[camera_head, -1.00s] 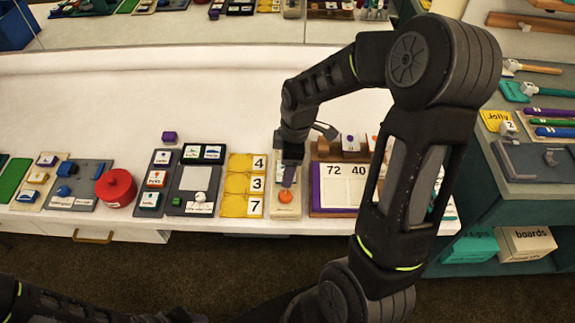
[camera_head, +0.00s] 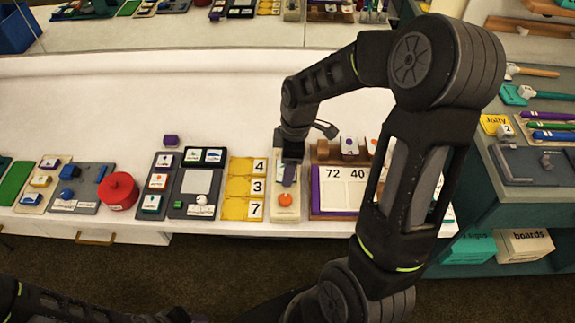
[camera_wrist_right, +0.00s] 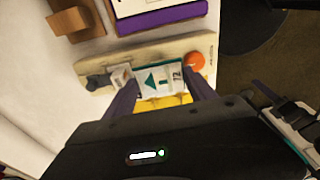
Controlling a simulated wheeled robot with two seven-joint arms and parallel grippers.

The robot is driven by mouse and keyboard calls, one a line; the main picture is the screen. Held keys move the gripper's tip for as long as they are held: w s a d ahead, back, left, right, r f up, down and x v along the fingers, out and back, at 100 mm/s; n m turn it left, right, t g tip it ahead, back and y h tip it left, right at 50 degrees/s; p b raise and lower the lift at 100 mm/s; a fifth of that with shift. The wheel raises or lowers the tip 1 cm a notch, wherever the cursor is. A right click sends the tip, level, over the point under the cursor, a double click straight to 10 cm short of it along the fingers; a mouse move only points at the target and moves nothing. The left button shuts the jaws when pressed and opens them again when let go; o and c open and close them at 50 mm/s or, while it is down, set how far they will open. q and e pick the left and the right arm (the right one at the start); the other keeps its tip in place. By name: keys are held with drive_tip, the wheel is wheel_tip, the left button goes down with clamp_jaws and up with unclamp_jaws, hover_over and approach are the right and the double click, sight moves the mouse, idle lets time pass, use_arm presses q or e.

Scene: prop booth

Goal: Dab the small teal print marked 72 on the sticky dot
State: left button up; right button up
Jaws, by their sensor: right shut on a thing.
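The small print (camera_wrist_right: 158,80) is a white card with teal edging, a teal triangle and the number 72. My right gripper (camera_wrist_right: 163,92) is shut on it, one finger at each side. The card is over the narrow beige board (camera_wrist_right: 172,50); whether it touches is unclear. An orange round piece (camera_wrist_right: 195,61) on that board lies just beside the card's numbered end. It also shows in the head view (camera_head: 285,199), just in front of my right gripper (camera_head: 290,174). I cannot make out a separate sticky dot. My left gripper is not in view.
A yellow tray (camera_head: 236,185) with 4, 3 and 7 cards stands left of the board. A purple-edged panel (camera_head: 316,190) with 72 and 40 cards stands right. A red round tin (camera_head: 118,190) is farther left.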

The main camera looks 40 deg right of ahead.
drive_tip(key=shift+r+p, duration=1.15)
drive_tip(key=shift+r, duration=0.8)
drive_tip(key=shift+m, duration=0.9)
drive_tip(key=m, duration=0.2)
drive_tip(key=d+m, duration=0.1)
drive_tip(key=shift+w+r+m+h, duration=0.2)
drive_tip(key=shift+r+m+h, duration=0.1)
drive_tip(key=w+a+r+m, duration=0.2)
drive_tip(key=w+a, duration=0.3)
drive_tip(key=a, duration=0.1)
drive_tip(key=w+a+r+m+b, duration=0.1)
drive_tip(key=w+a+m, duration=0.2)
drive_tip(key=w+a, duration=0.2)
drive_tip(key=a, duration=0.2)
drive_tip(key=shift+w+a+r+t+h+b, duration=0.15)
drive_tip(key=shift+a+r+t+h+b, duration=0.15)
drive_tip(key=shift+r, duration=0.05)
